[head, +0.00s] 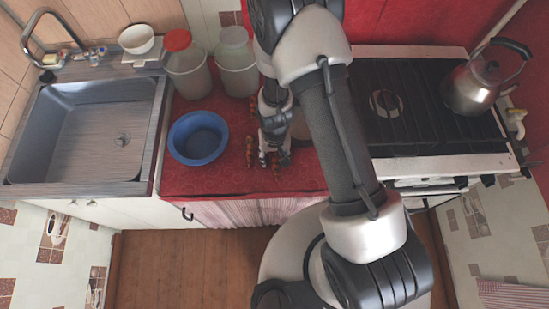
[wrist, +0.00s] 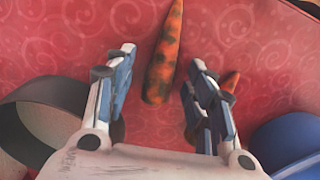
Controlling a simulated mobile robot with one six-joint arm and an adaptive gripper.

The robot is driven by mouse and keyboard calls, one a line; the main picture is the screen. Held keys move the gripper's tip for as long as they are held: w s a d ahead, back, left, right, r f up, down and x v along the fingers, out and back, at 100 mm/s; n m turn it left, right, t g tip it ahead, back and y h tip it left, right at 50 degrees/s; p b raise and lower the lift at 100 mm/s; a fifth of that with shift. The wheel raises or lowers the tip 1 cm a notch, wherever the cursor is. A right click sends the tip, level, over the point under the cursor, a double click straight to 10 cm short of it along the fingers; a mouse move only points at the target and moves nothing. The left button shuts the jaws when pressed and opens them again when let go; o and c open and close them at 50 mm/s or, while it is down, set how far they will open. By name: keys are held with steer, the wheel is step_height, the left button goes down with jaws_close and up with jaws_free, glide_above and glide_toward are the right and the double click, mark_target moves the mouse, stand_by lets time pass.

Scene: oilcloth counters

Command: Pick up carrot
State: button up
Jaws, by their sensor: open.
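An orange carrot with dark blotches (wrist: 163,55) lies on the red cloth in the wrist view. Its lower end reaches between the fingertips of my gripper (wrist: 160,88), which is open. The jaws point down over the counter and are not closed on it. A second orange piece, likely another carrot (wrist: 231,80), shows partly behind the right finger. In the head view an orange carrot (head: 249,151) lies just left of my gripper (head: 272,160). The carrot between the fingers is mostly hidden there by the gripper.
A blue bowl (head: 198,138) stands left of the gripper; its edge also shows in the wrist view (wrist: 290,140). Two jars stand behind, one red-lidded (head: 186,66). A dark round vessel (wrist: 38,112) is close beside the left finger. The sink is left, the stove and kettle (head: 472,84) right.

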mark_target(274, 157)
steer(key=c, duration=1.1)
steer(key=shift+r, duration=0.1)
step_height(274, 157, up, 20)
steer(key=p, duration=0.5)
